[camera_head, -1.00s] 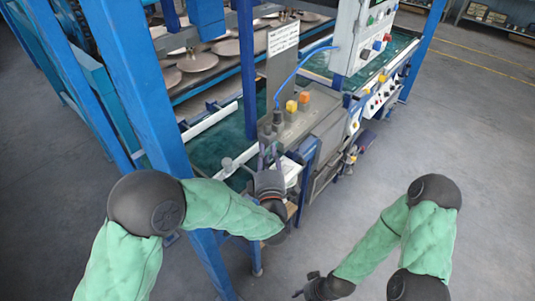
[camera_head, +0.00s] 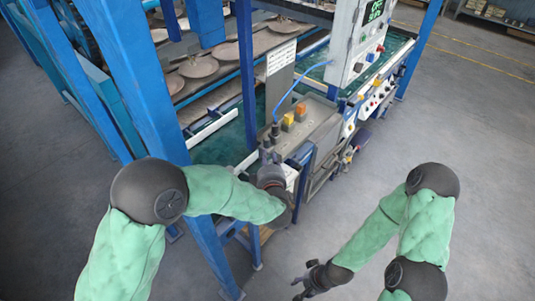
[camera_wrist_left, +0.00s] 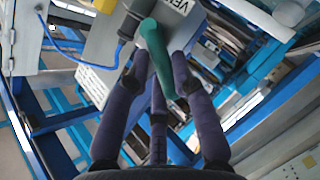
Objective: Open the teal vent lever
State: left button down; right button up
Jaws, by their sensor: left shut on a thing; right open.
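The teal vent lever (camera_wrist_left: 156,56) shows in the left wrist view as a rounded teal handle slanting down between my fingers. It is mounted by a grey box (camera_wrist_left: 104,40) with a partly visible white label. My left gripper (camera_wrist_left: 160,68) is shut on the lever, its dark fingers on either side of it. In the head view my left gripper (camera_head: 267,156) is at the front left end of the grey machine housing, and I cannot make out the lever there. My right gripper (camera_head: 303,281) is open and empty, low over the floor.
A control box (camera_head: 357,42) with a green display stands behind the housing, with orange and yellow buttons (camera_head: 294,118) nearer. A blue post (camera_head: 137,80) rises beside my left arm. A blue cable (camera_head: 302,85) arches above the housing. The floor (camera_head: 440,125) at right is clear.

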pick_arm(q)
jog(key=shift+w+r+m+g+p, duration=0.1)
jog(key=shift+r+m+g+p, duration=0.2)
jog(key=shift+p, duration=0.55)
jog(key=shift+f, duration=0.1)
jog(key=c, duration=1)
grip_release()
jog(key=shift+d, duration=0.1)
jog(key=v, duration=1.2)
jog(key=shift+w+d, duration=0.1)
jog(key=shift+w, duration=0.05)
